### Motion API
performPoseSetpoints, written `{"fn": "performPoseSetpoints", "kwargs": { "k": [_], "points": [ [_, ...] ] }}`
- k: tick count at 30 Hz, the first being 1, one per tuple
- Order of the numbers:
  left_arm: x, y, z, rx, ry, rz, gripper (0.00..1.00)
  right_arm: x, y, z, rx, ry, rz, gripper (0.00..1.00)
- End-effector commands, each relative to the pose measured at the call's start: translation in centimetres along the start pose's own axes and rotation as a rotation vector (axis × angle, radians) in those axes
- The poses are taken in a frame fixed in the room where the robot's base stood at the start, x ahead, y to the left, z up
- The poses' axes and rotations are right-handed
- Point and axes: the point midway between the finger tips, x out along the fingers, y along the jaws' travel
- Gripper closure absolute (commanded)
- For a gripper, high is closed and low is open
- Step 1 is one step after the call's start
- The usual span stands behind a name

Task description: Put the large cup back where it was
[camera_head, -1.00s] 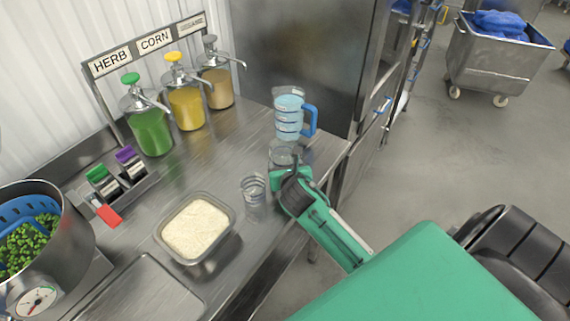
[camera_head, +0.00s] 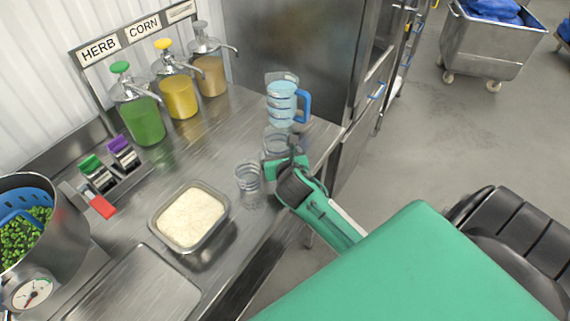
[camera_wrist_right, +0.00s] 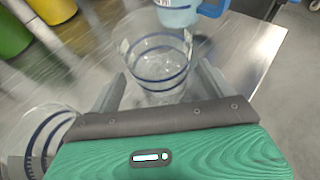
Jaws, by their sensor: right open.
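A clear cup with blue rings (camera_head: 277,139) stands upright on the steel counter near its right end, just in front of the jug; it looks like the large cup. It also shows in the right wrist view (camera_wrist_right: 157,66), between the two fingers. My right gripper (camera_head: 284,162) is open around its near side; I cannot tell whether the fingers touch it. In the right wrist view the gripper (camera_wrist_right: 161,88) has one finger on each side of the cup. A second clear ringed cup (camera_head: 247,180) stands to the left, also in the right wrist view (camera_wrist_right: 38,140). My left gripper is not in view.
A blue-handled jug (camera_head: 282,103) of pale blue liquid stands close behind the cup. A rice tub (camera_head: 155,222) sits front left. Pump dispensers (camera_head: 178,97) line the back, and a pot of peas (camera_head: 68,245) is far left. The counter's right edge is close.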

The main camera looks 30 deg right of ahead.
Motion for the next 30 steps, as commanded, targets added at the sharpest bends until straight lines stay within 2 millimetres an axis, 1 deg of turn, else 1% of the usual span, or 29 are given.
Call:
{"fn": "performPoseSetpoints", "kwargs": {
  "k": [1,6,9,13,15,19,30],
  "points": [
    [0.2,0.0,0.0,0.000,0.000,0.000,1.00,-1.1,0.0,-0.1,-0.001,-0.001,0.003,0.17],
    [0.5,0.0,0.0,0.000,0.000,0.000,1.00,-4.7,0.0,-0.1,-0.001,-0.001,0.003,0.17],
    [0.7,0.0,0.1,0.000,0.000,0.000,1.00,-6.6,0.0,-0.1,0.000,0.000,0.003,0.17],
    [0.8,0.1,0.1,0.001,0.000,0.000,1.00,-8.5,0.0,-0.1,0.000,0.000,0.002,0.17],
    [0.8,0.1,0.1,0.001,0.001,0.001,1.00,-9.1,0.0,0.0,0.001,-0.001,0.002,0.17],
    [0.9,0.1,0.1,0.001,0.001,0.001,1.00,-9.7,0.0,0.0,0.001,0.000,0.001,0.17],
    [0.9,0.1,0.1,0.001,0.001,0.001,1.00,-9.7,0.0,0.0,0.001,0.000,0.000,0.17]
  ]
}}
